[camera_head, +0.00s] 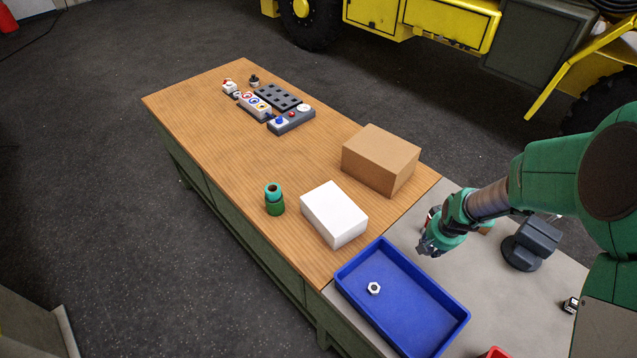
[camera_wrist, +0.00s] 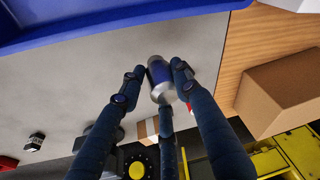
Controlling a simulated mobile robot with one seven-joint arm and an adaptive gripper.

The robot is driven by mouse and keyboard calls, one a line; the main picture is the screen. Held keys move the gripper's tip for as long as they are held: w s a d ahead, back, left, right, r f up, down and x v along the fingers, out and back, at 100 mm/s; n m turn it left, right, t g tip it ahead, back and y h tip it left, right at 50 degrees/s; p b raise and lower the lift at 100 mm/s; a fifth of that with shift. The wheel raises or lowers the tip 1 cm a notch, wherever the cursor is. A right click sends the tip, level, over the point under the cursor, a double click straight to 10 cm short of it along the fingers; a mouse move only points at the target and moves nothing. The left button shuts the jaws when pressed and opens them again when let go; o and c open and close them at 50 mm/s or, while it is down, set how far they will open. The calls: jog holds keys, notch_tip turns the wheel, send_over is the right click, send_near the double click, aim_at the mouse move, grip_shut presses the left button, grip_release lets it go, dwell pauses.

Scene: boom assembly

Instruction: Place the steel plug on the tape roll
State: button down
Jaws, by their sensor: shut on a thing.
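My gripper (camera_wrist: 158,75) is shut on a silver, cylindrical steel plug (camera_wrist: 158,88) in the wrist view, with the dark fingers around it. The plug is above the grey part of the table. In the head view my gripper (camera_head: 430,245) is just right of the blue tray, and the plug cannot be made out there. The tape roll (camera_head: 274,192) appears as a teal ring with a dark hole, on top of a darker green roll (camera_head: 275,208). It stands on the wooden table left of the white box, well away from my gripper.
A blue tray (camera_head: 345,279) holds a hex nut (camera_head: 374,288). A vise (camera_head: 530,243) stands at right. Control boxes (camera_head: 255,105) are at the far end. Bare wood surrounds the tape roll.

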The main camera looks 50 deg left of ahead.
jog(key=s+a+r+n+p, duration=0.2)
jog(key=s+a, duration=0.2)
jog(key=a, duration=0.4)
jog(key=s+a+r+n+g+y+p, duration=0.1)
jog(key=s+a+r+p, duration=0.1)
jog(key=s+a, duration=0.35)
jog(key=s+a+r+n+p, duration=0.1)
jog(key=s+a+r+n, duration=0.1)
jog(key=a, duration=0.8)
jog(key=s+a+r+n+p, duration=0.1)
jog(key=s+a+r+p, duration=0.1)
jog(key=s+a, duration=0.5)
jog(key=s+a+r+n+g+p, duration=0.1)
jog(key=s+a+r+n+p, duration=0.1)
jog(key=s+a, duration=0.6)
jog(key=shift+s+a+r+n, duration=0.2)
jog(key=shift+s+n, duration=0.1)
jog(key=shift+s, duration=0.35)
jog(key=p, duration=0.3)
send_over(274, 189)
jog(key=shift+x, duration=0.75)
jog(key=shift+d+p+x, duration=0.2)
jog(key=shift+p+x, duration=0.1)
jog(key=shift+x, duration=0.55)
jog(key=shift+d+p+x, duration=0.2)
jog(key=shift+p+x, duration=0.05)
jog(key=shift+x, duration=0.6)
